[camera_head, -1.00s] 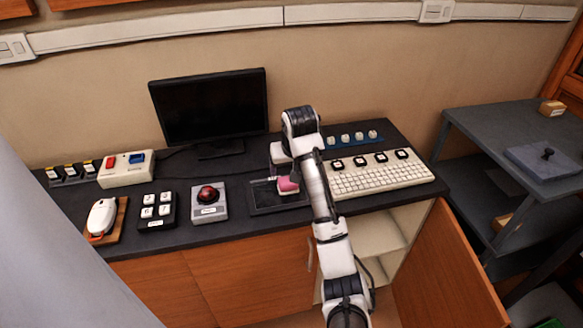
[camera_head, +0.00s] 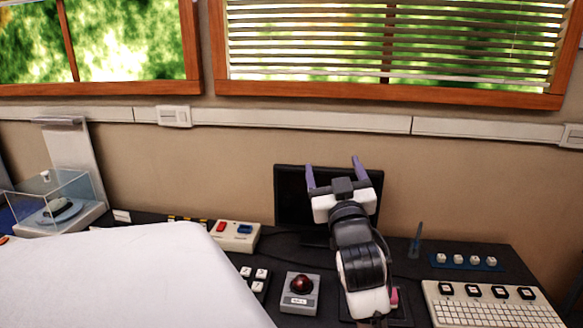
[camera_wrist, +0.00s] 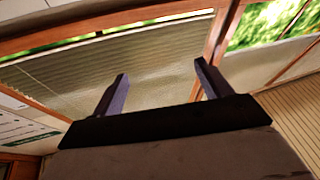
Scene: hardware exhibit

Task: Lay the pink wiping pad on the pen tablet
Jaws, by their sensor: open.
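The pink wiping pad (camera_head: 394,297) shows as a small strip at the right edge of my arm in the head view; my arm hides most of it. The dark pen tablet (camera_head: 402,318) is around and below it, also largely hidden. The pad appears at the tablet's right part, but I cannot tell whether it rests flat on it. My gripper (camera_head: 332,163) is open and empty, raised high in front of the monitor with its fingers pointing up. In the wrist view, the two fingers (camera_wrist: 160,68) are spread with nothing between them.
A monitor (camera_head: 290,195) stands behind my gripper. A red-ball device (camera_head: 301,290) is left of my arm, a white keyboard (camera_head: 490,310) right, with a blue strip of white knobs (camera_head: 465,261) behind. A blue upright stick (camera_head: 416,240) stands nearby. The air above the desk is clear.

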